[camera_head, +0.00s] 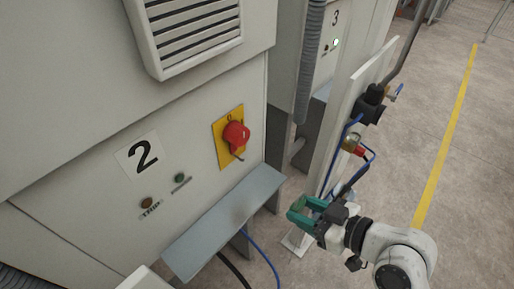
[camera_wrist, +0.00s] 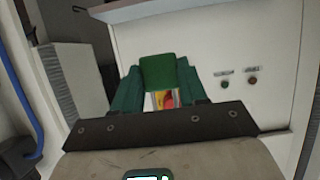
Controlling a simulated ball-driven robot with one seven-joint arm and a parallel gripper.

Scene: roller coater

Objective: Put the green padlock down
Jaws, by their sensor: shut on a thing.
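The green padlock (camera_wrist: 158,72) is held between the teal fingers of my gripper (camera_wrist: 160,88), which is shut on it in the wrist view. In the head view my gripper (camera_head: 302,211) is to the right of the grey ledge (camera_head: 226,222), apart from it in the picture. The padlock is hard to tell from the fingers there. A small patch of red, yellow and white shows between the fingers in the wrist view; I cannot tell what it belongs to. The padlock's shackle cannot be made out.
Cabinet 2 (camera_head: 70,185) carries a red rotary switch (camera_head: 236,134) on a yellow plate and two small buttons. A white post with valves (camera_head: 372,103) and blue hoses stands behind my gripper. Blue and black cables run under the ledge. Open floor (camera_head: 400,150) lies to the right.

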